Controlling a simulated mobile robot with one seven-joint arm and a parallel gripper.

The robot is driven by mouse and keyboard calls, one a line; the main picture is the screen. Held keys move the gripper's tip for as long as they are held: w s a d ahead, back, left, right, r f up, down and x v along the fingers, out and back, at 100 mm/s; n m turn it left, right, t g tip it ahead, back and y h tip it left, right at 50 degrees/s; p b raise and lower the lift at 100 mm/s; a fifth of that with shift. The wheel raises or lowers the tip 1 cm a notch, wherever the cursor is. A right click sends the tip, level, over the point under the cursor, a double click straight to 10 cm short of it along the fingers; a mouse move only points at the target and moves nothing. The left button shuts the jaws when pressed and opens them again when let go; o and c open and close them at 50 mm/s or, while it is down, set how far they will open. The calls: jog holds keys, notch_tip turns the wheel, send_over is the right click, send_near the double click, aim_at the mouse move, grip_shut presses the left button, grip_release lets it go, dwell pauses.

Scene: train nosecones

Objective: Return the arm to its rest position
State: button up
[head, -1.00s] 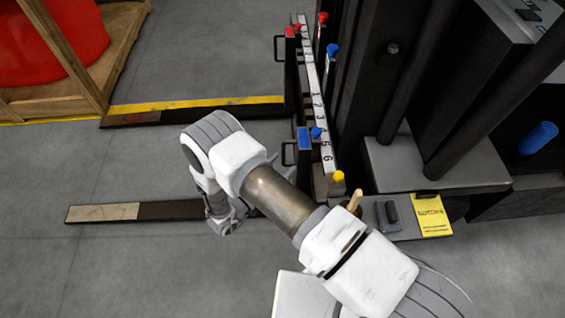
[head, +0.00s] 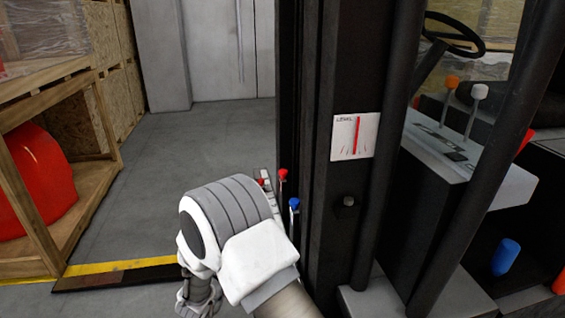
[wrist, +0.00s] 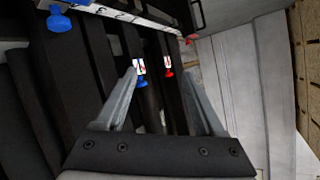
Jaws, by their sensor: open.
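My arm (head: 245,250) reaches up from the bottom edge of the head view, its white and grey elbow-like link bent in front of the black mast. My gripper shows in the wrist view (wrist: 160,75), with two grey fingers spread apart and nothing between them. In the head view the hand is only partly visible low in the picture, so its fingertips cannot be made out. Beyond the fingers in the wrist view are a blue knob (wrist: 141,83) and a red knob (wrist: 168,73), which the fingers do not visibly hold.
A black forklift mast (head: 345,60) stands close to the right of my arm. A red-knobbed lever (head: 283,176) and a blue-knobbed lever (head: 294,204) stand just behind the arm. A wooden crate (head: 105,125) is at left. Open grey floor (head: 180,150) lies between.

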notch_tip(320, 180, up, 15)
jog(key=w+d+n+g+y, duration=0.1)
jog(key=w+d+n+y, duration=0.1)
jog(key=y, duration=0.3)
jog(key=s+d+r+n+g+y, duration=0.2)
jog(key=s+d+r, duration=0.3)
jog(key=r, duration=0.4)
jog(key=s+d+r+n+g+h, duration=0.2)
jog(key=s+d, duration=0.8)
jog(key=s, duration=0.4)
jog(key=s+d+r+n+g+h, duration=0.1)
jog(key=s+d+r+g+h, duration=0.1)
jog(key=s+d, duration=1)
notch_tip(320, 180, up, 17)
jog(key=s+a+p, duration=0.1)
jog(key=a+p, duration=0.1)
jog(key=p, duration=1.5)
jog(key=shift+s, duration=0.25)
jog(key=shift+a, duration=0.15)
